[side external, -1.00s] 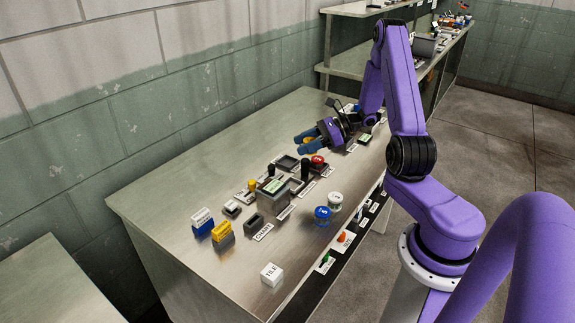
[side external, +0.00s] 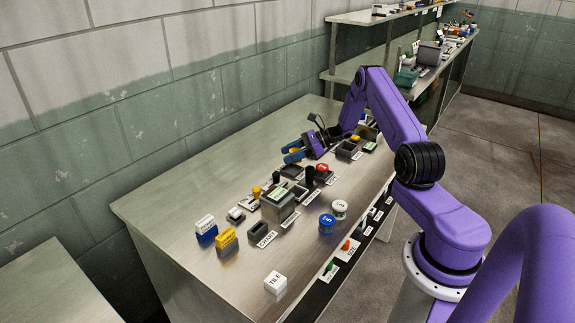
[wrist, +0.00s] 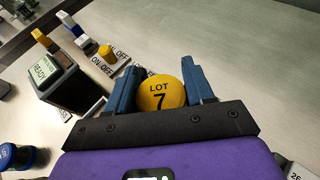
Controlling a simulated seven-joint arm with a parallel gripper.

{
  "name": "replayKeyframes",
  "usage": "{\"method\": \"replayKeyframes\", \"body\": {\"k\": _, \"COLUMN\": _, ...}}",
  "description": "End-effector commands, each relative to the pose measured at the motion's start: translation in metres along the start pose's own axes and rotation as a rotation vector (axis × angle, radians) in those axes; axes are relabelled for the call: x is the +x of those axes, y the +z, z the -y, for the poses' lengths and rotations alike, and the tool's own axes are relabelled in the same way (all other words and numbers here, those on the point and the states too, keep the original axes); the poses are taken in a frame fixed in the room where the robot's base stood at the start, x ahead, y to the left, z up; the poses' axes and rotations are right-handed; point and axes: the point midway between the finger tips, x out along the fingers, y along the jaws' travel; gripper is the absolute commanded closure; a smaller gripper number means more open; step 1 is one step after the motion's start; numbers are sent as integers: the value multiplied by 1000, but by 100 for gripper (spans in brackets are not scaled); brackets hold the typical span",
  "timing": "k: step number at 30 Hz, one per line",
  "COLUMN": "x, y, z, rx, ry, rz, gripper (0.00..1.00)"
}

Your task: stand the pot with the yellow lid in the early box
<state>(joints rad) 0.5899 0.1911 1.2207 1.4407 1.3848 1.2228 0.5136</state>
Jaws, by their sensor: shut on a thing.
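The pot with the yellow lid (wrist: 160,94) is between the two blue fingers of my gripper (wrist: 162,88) in the wrist view. Its lid reads LOT 7, and its body is hidden beneath. My gripper is shut on it. In the side view my gripper (side external: 292,155) is over the far side of the bench, behind the row of dark open boxes, with the fingers pointing left. I cannot make out the pot there. One open box (side external: 258,232) stands at the row's near left end, and another (side external: 347,150) at the right. I cannot tell which box is early.
A grey machine with a READY screen (wrist: 62,84) stands left of the pot in the wrist view; it also shows in the side view (side external: 278,205). A blue-lidded pot (side external: 326,223), a white-lidded pot (side external: 339,209) and a white TILE block (side external: 275,282) stand toward the front.

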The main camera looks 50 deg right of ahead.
Motion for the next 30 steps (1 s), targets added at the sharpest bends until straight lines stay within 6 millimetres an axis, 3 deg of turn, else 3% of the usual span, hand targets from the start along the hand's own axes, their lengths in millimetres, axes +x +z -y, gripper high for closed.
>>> {"method": "replayKeyframes", "body": {"k": 6, "x": 12, "y": -16, "z": 15, "rx": -1, "ry": -1, "rz": 0, "gripper": 78}}
{"method": "replayKeyframes", "body": {"k": 14, "x": 19, "y": -25, "z": 22, "rx": 0, "ry": 0, "rz": 0, "gripper": 78}}
{"method": "replayKeyframes", "body": {"k": 21, "x": 29, "y": -50, "z": 22, "rx": 1, "ry": -1, "rz": 0, "gripper": 78}}
{"method": "replayKeyframes", "body": {"k": 30, "x": 29, "y": -51, "z": 22, "rx": 0, "ry": -1, "rz": 0, "gripper": 78}}
